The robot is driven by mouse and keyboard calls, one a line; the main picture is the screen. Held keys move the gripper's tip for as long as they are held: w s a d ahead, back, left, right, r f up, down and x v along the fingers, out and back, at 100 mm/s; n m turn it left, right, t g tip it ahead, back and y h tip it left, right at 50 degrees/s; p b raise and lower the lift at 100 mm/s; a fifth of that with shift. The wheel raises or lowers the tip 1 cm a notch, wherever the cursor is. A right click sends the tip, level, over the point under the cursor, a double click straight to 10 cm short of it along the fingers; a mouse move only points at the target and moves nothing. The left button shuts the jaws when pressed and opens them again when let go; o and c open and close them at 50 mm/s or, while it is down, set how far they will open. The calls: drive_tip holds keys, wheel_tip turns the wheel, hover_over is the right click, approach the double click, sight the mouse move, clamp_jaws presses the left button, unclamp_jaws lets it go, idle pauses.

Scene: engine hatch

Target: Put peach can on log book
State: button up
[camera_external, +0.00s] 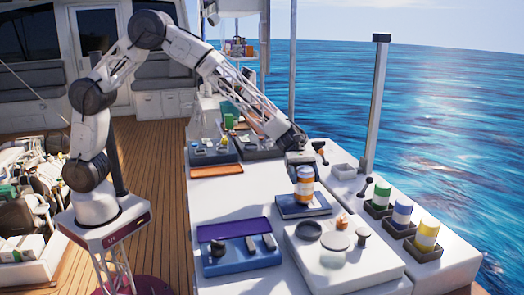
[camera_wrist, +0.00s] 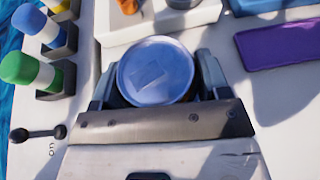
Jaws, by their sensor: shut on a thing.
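My gripper (camera_external: 301,166) is shut on the peach can (camera_external: 306,187), an upright orange can with a pale band. In the wrist view the can's round bluish lid (camera_wrist: 157,70) sits between the two jaws. A flat dark blue slab (camera_external: 318,210) lies directly below the can. I cannot tell if the can touches it. Which flat item is the log book is not certain: there are also an orange flat piece (camera_external: 217,170) and a purple one (camera_external: 233,229), which also shows in the wrist view (camera_wrist: 285,43).
Green, blue and yellow banded cans stand in dark holders (camera_external: 403,230) along the right edge. A white tray (camera_external: 320,266) with round dishes and small items is in front. A blue tray (camera_external: 240,262) is at its left. White tabletop between them is clear.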

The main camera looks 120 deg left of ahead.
drive_tip(key=shift+f, duration=0.1)
drive_tip(key=o, duration=1.1)
drive_tip(key=shift+o, duration=0.2)
drive_tip(key=shift+a, duration=0.1)
drive_tip(key=v, duration=1.2)
drive_tip(key=shift+w, duration=0.1)
